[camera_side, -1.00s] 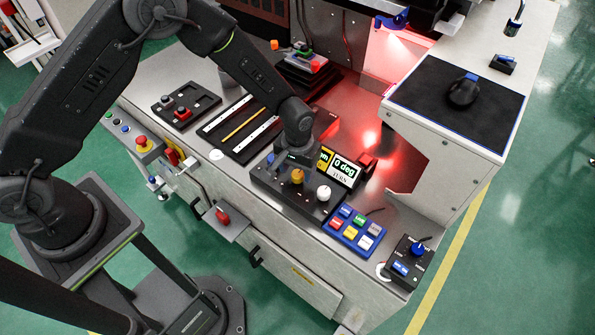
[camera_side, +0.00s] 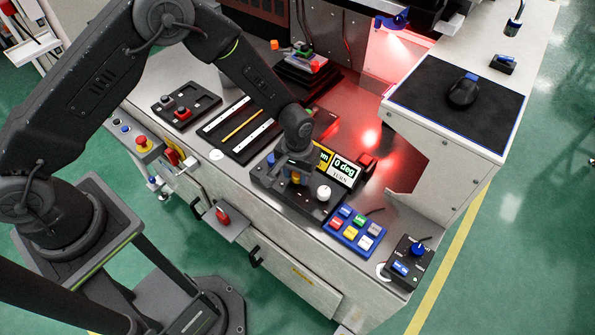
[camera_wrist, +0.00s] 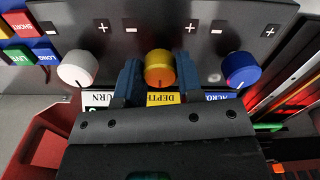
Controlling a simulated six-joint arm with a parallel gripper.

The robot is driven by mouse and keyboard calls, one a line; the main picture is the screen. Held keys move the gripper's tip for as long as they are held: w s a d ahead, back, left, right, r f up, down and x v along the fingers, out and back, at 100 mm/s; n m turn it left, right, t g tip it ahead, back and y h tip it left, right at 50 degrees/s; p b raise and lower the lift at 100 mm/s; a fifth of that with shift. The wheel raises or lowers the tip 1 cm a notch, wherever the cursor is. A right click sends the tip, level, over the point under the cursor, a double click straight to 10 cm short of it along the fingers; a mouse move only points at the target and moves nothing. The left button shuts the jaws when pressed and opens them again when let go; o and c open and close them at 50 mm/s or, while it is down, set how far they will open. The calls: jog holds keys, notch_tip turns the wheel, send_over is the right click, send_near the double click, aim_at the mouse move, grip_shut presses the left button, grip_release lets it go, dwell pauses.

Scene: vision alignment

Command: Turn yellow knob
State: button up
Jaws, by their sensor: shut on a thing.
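The yellow knob (camera_wrist: 160,70) is the middle one of three knobs on a dark panel, between a white knob (camera_wrist: 78,69) and a blue knob (camera_wrist: 241,69). My gripper (camera_wrist: 160,82) has its two blue fingers on either side of the yellow knob and is shut on it. In the side view my gripper (camera_side: 293,168) is down at the panel and partly covers the yellow knob (camera_side: 296,179). The white knob stands to its right in the side view (camera_side: 323,193). A display (camera_side: 344,170) behind the panel reads "0 deg" and "TURN".
A blue pad with several coloured buttons (camera_side: 356,231) lies right of the knob panel. A dark tray with white strips (camera_side: 240,128) lies to the left. A white stand with a black top (camera_side: 455,105) rises at the right.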

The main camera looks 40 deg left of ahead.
jog(key=shift+m, duration=0.3)
jog(key=m, duration=0.3)
jog(key=shift+m, duration=1.8)
jog(key=o, duration=0.9)
jog(key=shift+r, duration=0.1)
notch_tip(320, 180, up, 14)
jog(key=shift+f, duration=0.15)
